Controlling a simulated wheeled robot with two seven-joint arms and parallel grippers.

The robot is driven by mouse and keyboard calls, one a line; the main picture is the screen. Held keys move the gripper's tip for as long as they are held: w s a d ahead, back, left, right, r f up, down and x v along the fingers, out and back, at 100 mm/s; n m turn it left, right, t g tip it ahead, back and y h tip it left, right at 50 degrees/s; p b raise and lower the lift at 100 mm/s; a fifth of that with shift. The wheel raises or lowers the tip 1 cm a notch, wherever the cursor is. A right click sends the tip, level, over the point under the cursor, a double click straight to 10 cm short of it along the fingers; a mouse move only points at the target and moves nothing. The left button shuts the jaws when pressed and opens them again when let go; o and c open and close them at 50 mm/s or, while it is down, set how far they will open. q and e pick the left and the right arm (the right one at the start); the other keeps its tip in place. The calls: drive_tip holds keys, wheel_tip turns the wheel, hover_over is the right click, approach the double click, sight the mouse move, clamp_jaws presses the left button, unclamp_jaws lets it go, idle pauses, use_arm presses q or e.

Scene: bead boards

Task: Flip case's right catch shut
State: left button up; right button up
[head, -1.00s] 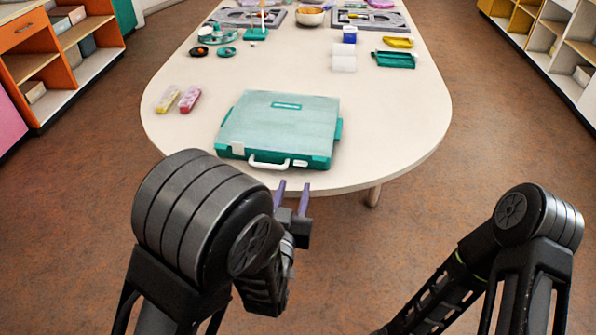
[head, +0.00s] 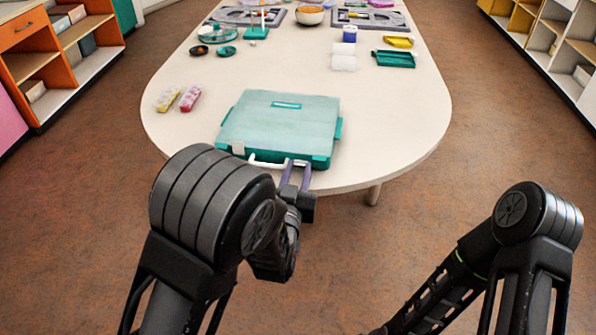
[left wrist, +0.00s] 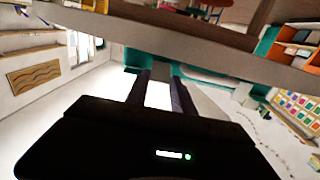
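The closed teal case (head: 280,125) lies on the near end of the table, its white handle (head: 262,163) facing me. Its left catch (head: 238,149) is a small white tab on the front edge. The right catch is hidden behind my left gripper's fingers, so I cannot tell its position. My left gripper (head: 296,164) is at the case's front edge, just right of the handle. Its two purple fingers are apart; they also show in the left wrist view (left wrist: 158,88), pointing at teal and white parts of the case. Whether they touch it is unclear. My right gripper is out of view.
The pale table (head: 400,120) is clear right of the case. A yellow (head: 167,100) and a pink bead box (head: 190,98) lie left of it. A teal tray (head: 395,59), a white block (head: 343,57) and other craft items stand farther back.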

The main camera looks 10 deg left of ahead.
use_arm(q)
clamp_jaws()
drive_tip(key=r+g+p, duration=0.1)
drive_tip(key=p, duration=0.1)
drive_tip(key=shift+w+r+p, duration=0.1)
drive_tip(key=shift+p, duration=0.25)
drive_tip(key=shift+f, duration=0.3)
drive_tip(key=shift+o, duration=2.1)
unclamp_jaws()
drive_tip(key=s+r, duration=0.1)
drive_tip(key=s, duration=0.6)
drive_tip(key=shift+s+a, duration=0.35)
